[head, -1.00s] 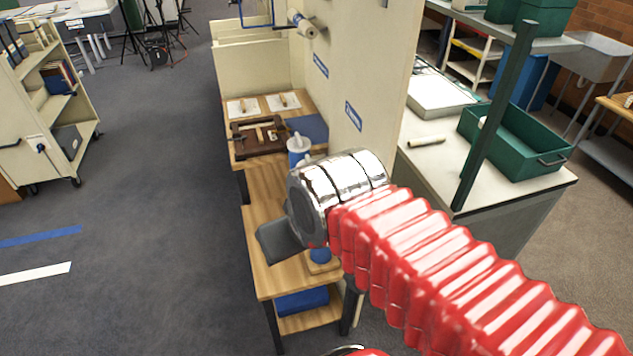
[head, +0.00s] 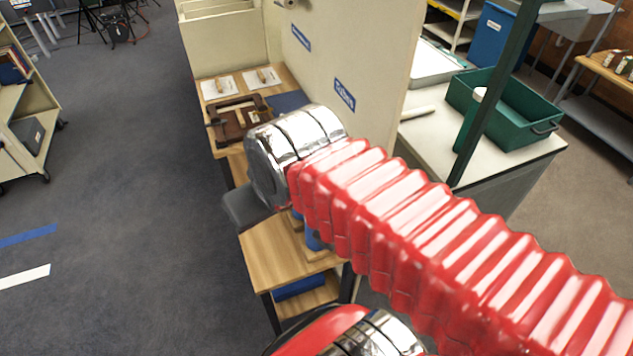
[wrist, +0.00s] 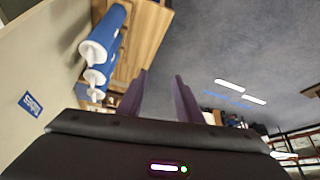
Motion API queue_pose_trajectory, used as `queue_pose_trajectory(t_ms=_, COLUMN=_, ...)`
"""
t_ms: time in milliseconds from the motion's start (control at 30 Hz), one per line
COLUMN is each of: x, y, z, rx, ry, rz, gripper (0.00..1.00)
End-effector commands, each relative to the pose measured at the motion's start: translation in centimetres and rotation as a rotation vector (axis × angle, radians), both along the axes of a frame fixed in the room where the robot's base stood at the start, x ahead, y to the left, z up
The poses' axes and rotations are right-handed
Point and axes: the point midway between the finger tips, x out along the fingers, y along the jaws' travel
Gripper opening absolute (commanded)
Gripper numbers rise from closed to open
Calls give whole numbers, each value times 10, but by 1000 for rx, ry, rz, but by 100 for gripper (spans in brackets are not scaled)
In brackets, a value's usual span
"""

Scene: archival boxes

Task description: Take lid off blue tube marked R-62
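In the wrist view a row of blue tubes stands at the left: a near-top tube (wrist: 117,18), a middle one and a lower one, with white knobbed lids (wrist: 92,53). No R-62 marking is readable. My gripper (wrist: 163,76) has its two dark fingers apart with nothing between them, to the right of the tubes and not touching them. In the head view my gripper's grey housing (head: 245,208) hangs beside the wooden bench; its fingertips are hidden. Part of a blue tube (head: 313,238) shows below my red arm; the rest is hidden.
The wooden bench (head: 275,250) stands against a cream panel (head: 350,60) with blue signs. A brown wooden frame (head: 238,117) lies farther back on it. A green crate (head: 515,115) sits on the counter at right, behind a dark green post. Open floor lies to the left.

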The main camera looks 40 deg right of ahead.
Motion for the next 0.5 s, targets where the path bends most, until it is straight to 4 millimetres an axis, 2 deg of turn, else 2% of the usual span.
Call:
queue_pose_trajectory(t_ms=33, x=0, y=0, z=0, rx=1, ry=0, rz=-2, gripper=36)
queue_pose_trajectory(t_ms=267, x=9, y=-8, z=4, rx=39, ry=33, rz=-105, gripper=52)
queue_pose_trajectory(t_ms=500, x=36, y=-39, z=12, rx=151, ry=122, rz=-438, gripper=69)
